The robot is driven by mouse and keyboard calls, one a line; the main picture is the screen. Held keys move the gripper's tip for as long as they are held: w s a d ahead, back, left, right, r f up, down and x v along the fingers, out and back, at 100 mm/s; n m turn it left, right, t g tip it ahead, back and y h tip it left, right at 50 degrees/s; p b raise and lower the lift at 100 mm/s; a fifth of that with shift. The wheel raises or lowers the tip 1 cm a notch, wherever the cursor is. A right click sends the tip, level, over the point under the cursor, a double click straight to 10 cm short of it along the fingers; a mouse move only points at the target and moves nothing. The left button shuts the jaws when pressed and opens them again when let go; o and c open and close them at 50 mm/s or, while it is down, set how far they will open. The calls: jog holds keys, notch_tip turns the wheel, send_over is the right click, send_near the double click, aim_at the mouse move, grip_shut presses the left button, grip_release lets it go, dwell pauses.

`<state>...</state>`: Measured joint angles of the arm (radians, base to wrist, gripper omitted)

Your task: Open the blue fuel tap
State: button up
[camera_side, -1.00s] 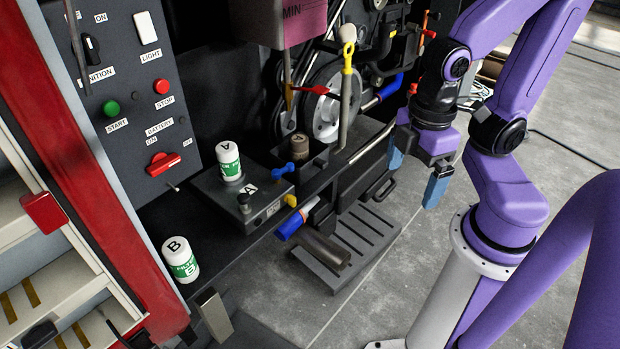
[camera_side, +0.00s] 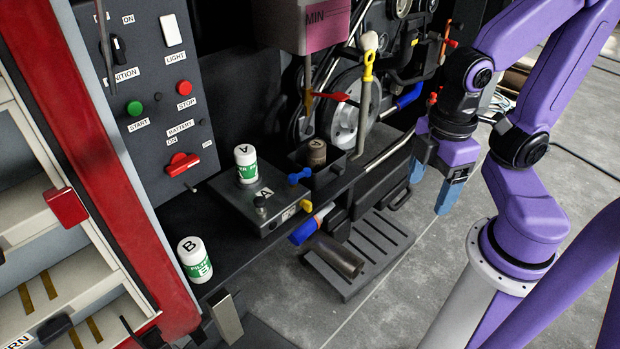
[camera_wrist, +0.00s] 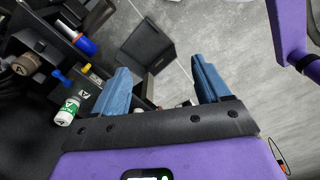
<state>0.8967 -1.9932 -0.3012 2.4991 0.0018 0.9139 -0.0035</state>
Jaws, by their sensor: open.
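A small blue tap handle (camera_side: 299,176) sits at the edge of the dark shelf, beside a brown-capped cylinder marked A (camera_side: 316,153). I take it to be the fuel tap; it also shows in the wrist view (camera_wrist: 59,76), left of my fingers. My gripper (camera_side: 432,182) hangs right of the shelf with its blue fingers pointing down, apart from the tap. In the wrist view my gripper (camera_wrist: 160,70) is open, with nothing between its fingers.
A white-green bottle A (camera_side: 246,165) stands on a grey box (camera_side: 230,203); bottle B (camera_side: 195,262) stands nearer. A yellow handle (camera_side: 305,206) and a blue-orange cylinder (camera_side: 305,229) are below the tap. A red lever (camera_side: 331,96) and rods rise behind.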

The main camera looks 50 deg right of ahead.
jog(key=shift+w+a, duration=0.35)
jog(key=shift+w, duration=0.15)
jog(key=c, duration=0.5)
jog(key=w+a, duration=0.3)
jog(key=w, duration=0.5)
jog(key=shift+w+a+n, duration=0.15)
jog(key=shift+a+n, duration=0.1)
jog(key=shift+n, duration=0.15)
jog(key=n, duration=0.3)
send_over(295, 175)
notch_tip(295, 175, down, 11)
notch_tip(295, 175, down, 12)
jog(key=shift+f, duration=0.1)
jog(key=shift+m, duration=0.3)
grip_shut()
